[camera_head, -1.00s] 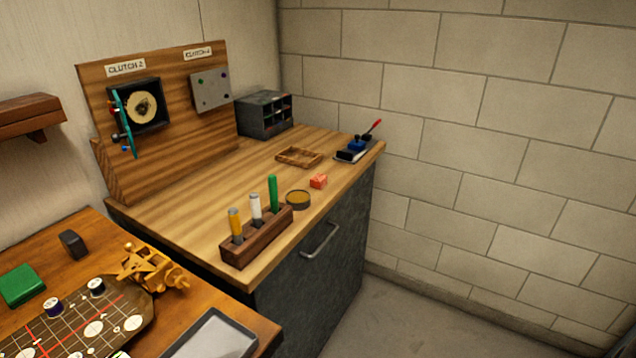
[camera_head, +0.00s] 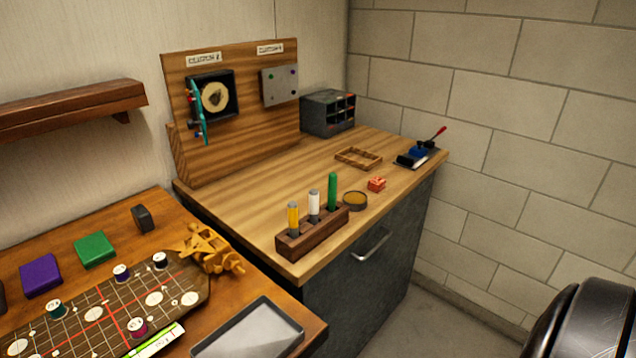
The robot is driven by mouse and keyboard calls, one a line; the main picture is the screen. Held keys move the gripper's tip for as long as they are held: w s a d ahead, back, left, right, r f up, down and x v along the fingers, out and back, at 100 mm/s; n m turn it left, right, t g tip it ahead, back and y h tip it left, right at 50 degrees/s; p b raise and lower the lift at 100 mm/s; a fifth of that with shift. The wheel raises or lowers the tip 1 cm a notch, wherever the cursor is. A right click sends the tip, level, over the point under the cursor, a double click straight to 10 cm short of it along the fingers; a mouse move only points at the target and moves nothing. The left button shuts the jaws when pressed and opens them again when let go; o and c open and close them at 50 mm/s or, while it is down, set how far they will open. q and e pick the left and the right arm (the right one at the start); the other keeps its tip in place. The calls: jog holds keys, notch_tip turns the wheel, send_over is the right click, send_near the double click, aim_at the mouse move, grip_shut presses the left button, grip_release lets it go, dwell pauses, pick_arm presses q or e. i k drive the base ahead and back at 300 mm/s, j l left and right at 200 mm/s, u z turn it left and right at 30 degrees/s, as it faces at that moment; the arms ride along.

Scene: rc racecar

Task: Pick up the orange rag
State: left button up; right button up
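A small orange-red item (camera_head: 376,184) lies on the light wooden bench top, right of the round tin. It may be the orange rag, but it is too small to tell whether it is cloth. No other thing that looks like an orange rag shows. Neither of my gripper tips is in view. A glossy black rounded part at the bottom right corner looks like part of my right arm.
Near the orange-red item are a round tin (camera_head: 355,201), a wooden tube rack (camera_head: 312,238), a shallow wooden tray (camera_head: 358,164) and a dark organizer (camera_head: 328,122). A grey tray (camera_head: 248,335) and an orange mechanical part (camera_head: 208,248) lie on the lower left table.

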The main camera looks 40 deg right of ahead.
aim_at(376, 184)
jog(key=l+u, duration=0.25)
jog(key=u, duration=0.2)
jog(key=l+u, duration=0.55)
jog(key=u, duration=0.3)
jog(key=k+l+u, duration=0.1)
jog(key=u, duration=0.3)
jog(key=k+l+u, duration=0.4)
jog(key=k+l, duration=0.15)
jog(key=l, duration=0.2)
jog(key=k+l+u, duration=0.45)
jog(key=k+l, duration=0.15)
